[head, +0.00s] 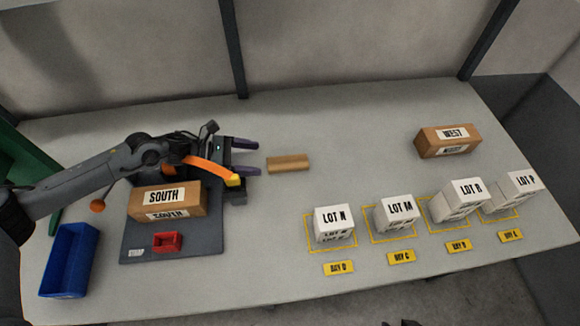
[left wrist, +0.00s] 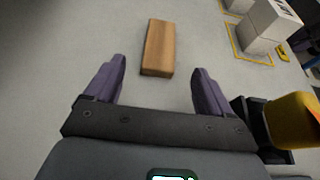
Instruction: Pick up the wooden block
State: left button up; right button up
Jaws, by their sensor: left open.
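The wooden block (head: 288,163) is a plain brown bar lying flat on the table, near the middle of the head view. In the left wrist view the block (left wrist: 158,47) lies just beyond the fingertips, roughly between their lines. My left gripper (head: 257,157) is open and empty, its two purple fingers pointing right towards the block's left end, with a gap between them. The fingers also show in the left wrist view (left wrist: 157,72), spread apart and not touching the block.
A SOUTH box (head: 165,202) and a red tray (head: 167,241) are on a dark mat (head: 200,243) below my left arm. A blue bin (head: 69,260) stands at left. White lot boxes, including LOT N (head: 333,224), stand right of centre. A WEST box (head: 448,141) lies at back right.

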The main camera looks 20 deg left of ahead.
aim_at(289, 162)
pick_arm(q)
jog(key=b+x, duration=0.1)
jog(key=x, duration=0.8)
jog(key=shift+w+d, duration=0.2)
jog(key=shift+d, duration=0.15)
jog(key=c, duration=1.1)
jog(key=shift+r, duration=0.15)
